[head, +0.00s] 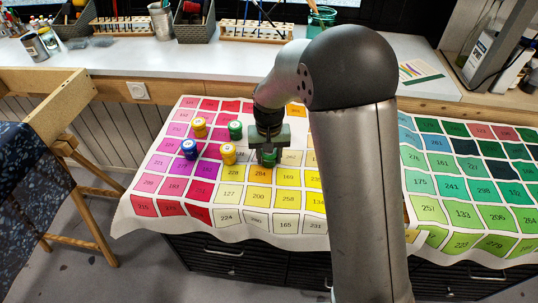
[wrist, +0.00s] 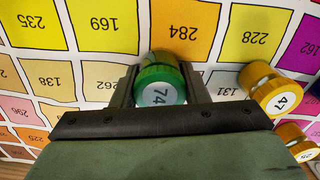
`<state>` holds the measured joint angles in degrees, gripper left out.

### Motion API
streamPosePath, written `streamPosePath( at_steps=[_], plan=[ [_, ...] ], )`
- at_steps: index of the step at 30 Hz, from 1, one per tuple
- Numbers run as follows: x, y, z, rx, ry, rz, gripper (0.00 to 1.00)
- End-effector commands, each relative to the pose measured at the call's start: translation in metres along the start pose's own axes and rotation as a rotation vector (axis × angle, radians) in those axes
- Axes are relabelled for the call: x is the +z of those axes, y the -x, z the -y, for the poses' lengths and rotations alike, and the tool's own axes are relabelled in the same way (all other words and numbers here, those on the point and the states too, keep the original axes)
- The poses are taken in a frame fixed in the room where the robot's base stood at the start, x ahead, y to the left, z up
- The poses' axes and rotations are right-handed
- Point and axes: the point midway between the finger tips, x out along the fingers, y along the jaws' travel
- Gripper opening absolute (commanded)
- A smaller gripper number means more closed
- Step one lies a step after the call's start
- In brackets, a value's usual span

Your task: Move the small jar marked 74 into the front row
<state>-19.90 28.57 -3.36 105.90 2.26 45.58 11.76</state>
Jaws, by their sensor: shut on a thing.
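The small green-capped jar marked 74 (wrist: 163,92) is between the two fingers of my gripper (wrist: 160,84) in the wrist view, with its label facing the camera. My gripper is shut on it. A blue jar (head: 189,150) stands farther left. Behind stand another yellow jar (head: 199,128) and a green jar (head: 235,131). I cannot tell whether the held jar touches the chart.
The numbered colour chart (head: 224,218) covers the table, with clear squares in front of the jars. A yellow jar marked 47 (wrist: 268,90) is close beside my gripper in the wrist view. Trays and brush racks (head: 257,32) stand on the back counter.

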Motion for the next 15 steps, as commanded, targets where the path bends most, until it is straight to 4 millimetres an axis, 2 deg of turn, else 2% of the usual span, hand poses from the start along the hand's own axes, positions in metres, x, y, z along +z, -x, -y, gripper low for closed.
streamPosePath(
  at_steps=[4, 5, 6, 7, 15],
  plan=[
    [0.0, -0.0052, -0.0001, 0.0, 0.0, 0.0, 0.17],
    [0.0, -0.0038, -0.0001, 0.0, 0.0, 0.0, 0.49],
    [0.0, -0.0036, -0.0001, 0.0, 0.0, 0.0, 0.6],
    [0.0001, -0.0036, -0.0001, 0.0, 0.0, 0.0, 0.62],
    [0.0, -0.0022, 0.0, 0.0, 0.0, 0.0, 0.62]
  ],
)
